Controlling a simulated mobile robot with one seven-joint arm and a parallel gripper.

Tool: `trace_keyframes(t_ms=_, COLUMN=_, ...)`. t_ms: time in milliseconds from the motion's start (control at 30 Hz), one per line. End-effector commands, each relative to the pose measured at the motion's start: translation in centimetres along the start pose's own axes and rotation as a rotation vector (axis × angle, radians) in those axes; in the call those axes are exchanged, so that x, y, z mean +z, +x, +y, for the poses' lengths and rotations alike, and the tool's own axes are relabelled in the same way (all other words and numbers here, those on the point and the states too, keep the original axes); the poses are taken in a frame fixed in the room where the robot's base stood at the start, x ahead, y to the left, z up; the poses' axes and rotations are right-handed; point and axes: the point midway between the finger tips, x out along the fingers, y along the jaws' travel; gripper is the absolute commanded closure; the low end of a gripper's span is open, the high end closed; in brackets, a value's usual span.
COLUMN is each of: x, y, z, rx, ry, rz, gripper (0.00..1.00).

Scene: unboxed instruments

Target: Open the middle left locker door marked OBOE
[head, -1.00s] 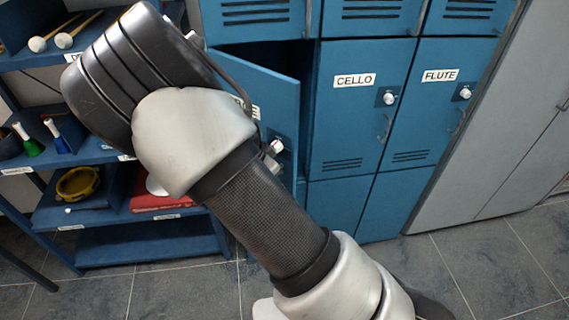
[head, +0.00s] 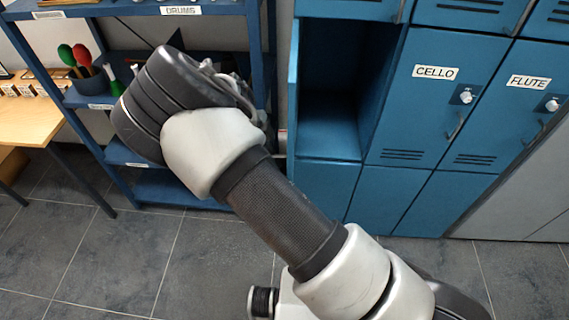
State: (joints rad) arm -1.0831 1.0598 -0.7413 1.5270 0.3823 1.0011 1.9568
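The middle left locker stands open, and its dark blue inside (head: 332,120) shows empty. Its door (head: 292,90) is swung wide to the left and shows nearly edge-on, so its OBOE label and handle are not visible. My gripper (head: 232,88) is left of the door, mostly hidden behind my arm's wrist. I cannot tell whether its fingers are open or shut, or whether they touch the door.
The CELLO locker (head: 425,110) and FLUTE locker (head: 512,125) to the right are shut. A blue shelf (head: 175,185) with instruments stands behind my arm. A wooden table (head: 35,118) is at the far left. The tiled floor (head: 130,260) in front is clear.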

Motion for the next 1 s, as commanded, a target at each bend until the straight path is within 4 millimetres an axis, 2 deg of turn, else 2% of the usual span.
trace_keyframes(t_ms=533, x=0.69, y=-0.21, z=0.00, rx=0.001, ry=-0.005, rz=0.000, gripper=1.00)
trace_keyframes(t_ms=567, x=0.69, y=-0.21, z=0.00, rx=0.001, ry=-0.005, rz=0.000, gripper=0.87)
trace_keyframes(t_ms=667, x=0.68, y=-0.22, z=-0.01, rx=0.000, ry=-0.005, rz=0.000, gripper=0.72)
trace_keyframes(t_ms=1000, x=0.67, y=-0.51, z=-0.09, rx=-0.001, ry=-0.004, rz=-0.001, gripper=0.72)
